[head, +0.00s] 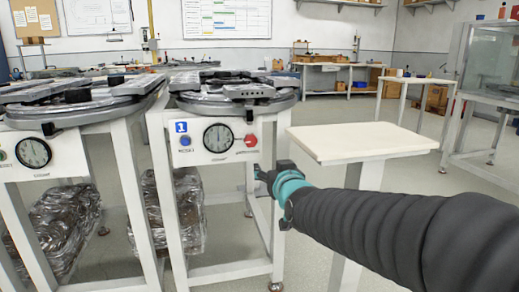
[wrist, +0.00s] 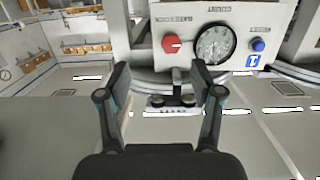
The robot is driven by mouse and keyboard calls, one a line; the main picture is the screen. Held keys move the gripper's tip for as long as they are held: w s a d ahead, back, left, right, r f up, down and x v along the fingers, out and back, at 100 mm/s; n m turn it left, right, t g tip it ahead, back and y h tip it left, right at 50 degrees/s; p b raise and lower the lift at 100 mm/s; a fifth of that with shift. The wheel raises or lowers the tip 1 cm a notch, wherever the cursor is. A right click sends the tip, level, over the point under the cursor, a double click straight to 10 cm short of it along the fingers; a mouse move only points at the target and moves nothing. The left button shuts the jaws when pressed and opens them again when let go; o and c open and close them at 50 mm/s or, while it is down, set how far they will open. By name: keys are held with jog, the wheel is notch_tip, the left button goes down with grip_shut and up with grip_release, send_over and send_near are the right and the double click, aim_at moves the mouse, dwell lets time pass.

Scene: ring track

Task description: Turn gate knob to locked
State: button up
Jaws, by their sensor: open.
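The white control panel (head: 212,160) on the front of the middle ring-track table carries a red knob (head: 250,140), a round dial (head: 218,138) and a blue button (head: 185,140). In the wrist view the panel looks upside down. There the red knob (wrist: 171,43) shows a pale pointer mark on its face, beside the dial (wrist: 213,44). The labels are too small to read, so the locked side cannot be told. My gripper (head: 262,172) is just below and right of the red knob in the head view. In the wrist view my gripper (wrist: 160,75) is open and empty, apart from the knob.
The ring track (head: 235,98) lies on top of this table. A second track table (head: 80,110) with its own dial stands at left. A pale side table (head: 345,142) stands close at right, above my arm. Wrapped bundles (head: 180,212) lie under the tables. Floor is free further back.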

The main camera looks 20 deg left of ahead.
aim_at(251, 142)
jog(key=shift+t+y, duration=0.3)
jog(key=shift+t, duration=0.3)
jog(key=x, duration=0.5)
jog(key=a+r+x, duration=0.1)
jog(key=x, duration=0.4)
jog(key=s+x, duration=0.1)
jog(key=x, duration=0.5)
jog(key=shift+a+r+p, duration=0.35)
jog(key=shift+a+r, duration=0.05)
jog(key=c, duration=1.2)
